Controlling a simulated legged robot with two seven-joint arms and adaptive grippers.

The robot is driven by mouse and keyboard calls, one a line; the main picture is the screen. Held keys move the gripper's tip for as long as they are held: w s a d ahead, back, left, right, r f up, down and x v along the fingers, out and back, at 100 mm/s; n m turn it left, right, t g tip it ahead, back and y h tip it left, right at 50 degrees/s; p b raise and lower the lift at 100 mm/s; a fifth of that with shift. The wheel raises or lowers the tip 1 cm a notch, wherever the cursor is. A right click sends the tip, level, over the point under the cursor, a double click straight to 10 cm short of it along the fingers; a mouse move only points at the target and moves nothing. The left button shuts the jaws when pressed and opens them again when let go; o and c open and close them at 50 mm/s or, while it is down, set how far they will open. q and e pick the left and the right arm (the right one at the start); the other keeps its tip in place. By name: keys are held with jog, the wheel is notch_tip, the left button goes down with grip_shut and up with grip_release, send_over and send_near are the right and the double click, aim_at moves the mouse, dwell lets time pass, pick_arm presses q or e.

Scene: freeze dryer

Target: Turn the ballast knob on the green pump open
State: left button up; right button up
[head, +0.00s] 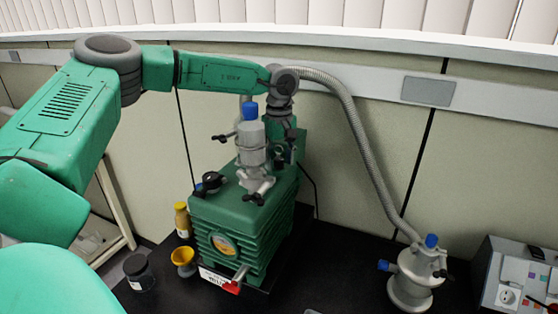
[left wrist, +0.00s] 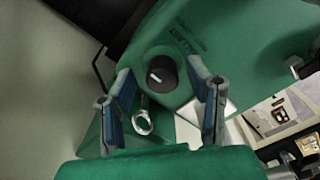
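The green pump (head: 228,215) stands on the black bench in the middle of the head view. In the left wrist view, a round black knob (left wrist: 160,74) with a white pointer line sits on the pump's green face, beside lettering that appears to read BALLAST. My left gripper (left wrist: 160,98) is open, with one finger on each side of the view and the knob between and beyond them. No contact with the knob shows. In the head view my left arm reaches over the pump from the left, and its gripper (head: 284,143) is above the pump's rear, small and partly hidden. My right gripper is not seen.
A metal fitting with a blue cap (head: 250,135) and a black handle (head: 211,181) stand on the pump top. A grey hose (head: 358,145) runs to a metal trap (head: 412,275) at right. Yellow bottle (head: 182,219), yellow cup (head: 183,258) and dark jar (head: 138,270) stand left.

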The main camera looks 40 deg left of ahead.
aim_at(279, 158)
pick_arm(q)
jog(key=shift+r, duration=0.1)
jog(key=shift+r, duration=0.3)
notch_tip(279, 158, up, 11)
dwell(0.5)
jog(key=shift+w+f, duration=0.1)
